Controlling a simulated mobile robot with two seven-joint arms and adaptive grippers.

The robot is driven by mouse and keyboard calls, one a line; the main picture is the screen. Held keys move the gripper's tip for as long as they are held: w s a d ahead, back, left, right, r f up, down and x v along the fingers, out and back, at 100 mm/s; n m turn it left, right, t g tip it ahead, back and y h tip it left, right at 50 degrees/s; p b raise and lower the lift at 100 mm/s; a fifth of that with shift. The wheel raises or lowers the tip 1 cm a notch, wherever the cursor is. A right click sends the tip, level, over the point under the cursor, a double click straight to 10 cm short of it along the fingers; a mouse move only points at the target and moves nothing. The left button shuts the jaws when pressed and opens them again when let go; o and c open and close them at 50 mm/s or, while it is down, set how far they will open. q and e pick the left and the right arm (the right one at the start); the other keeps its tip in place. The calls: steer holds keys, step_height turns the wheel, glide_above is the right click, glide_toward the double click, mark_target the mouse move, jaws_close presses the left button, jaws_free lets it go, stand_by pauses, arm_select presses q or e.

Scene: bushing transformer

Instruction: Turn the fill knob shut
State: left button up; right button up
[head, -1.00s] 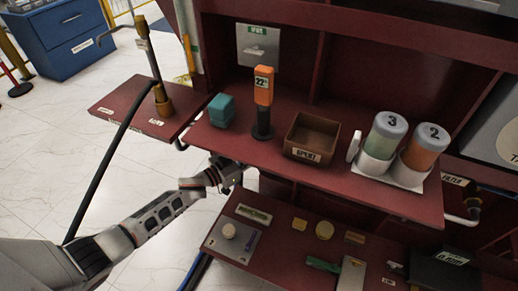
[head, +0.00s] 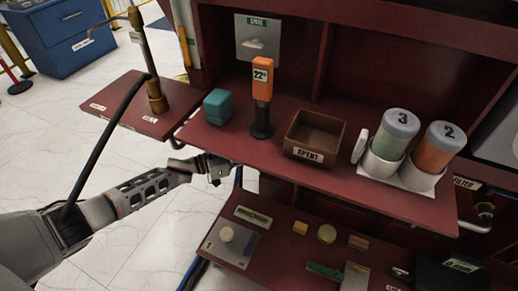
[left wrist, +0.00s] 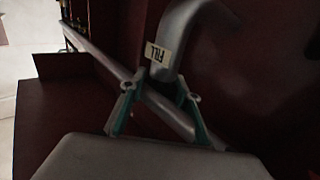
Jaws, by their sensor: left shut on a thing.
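In the left wrist view a grey bent pipe carries a pale FILL label (left wrist: 157,53). The two teal fingers of my left gripper (left wrist: 160,106) stand on either side of the grey fill fitting (left wrist: 168,75) just below the label. The gripper is shut on it. The knob's own shape is mostly hidden between the fingers, and its turn angle cannot be read. In the head view my left gripper (head: 215,172) is small, at the front left edge of the red upper shelf, and the fill fitting is hidden there. My right gripper is in neither view.
The red upper shelf (head: 290,175) holds a teal block (head: 218,107), an orange device (head: 262,80), a SPENT box (head: 315,135) and two canisters marked 3 (head: 398,135) and 2 (head: 440,150). A lower shelf (head: 275,235) with small parts lies below.

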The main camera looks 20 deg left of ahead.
arm_select(q)
steer(key=o, duration=1.1)
steer(key=shift+f, duration=0.15)
steer(key=shift+o, duration=0.2)
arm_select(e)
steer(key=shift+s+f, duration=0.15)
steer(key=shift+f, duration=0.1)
arm_select(q)
steer(key=v, duration=1.2)
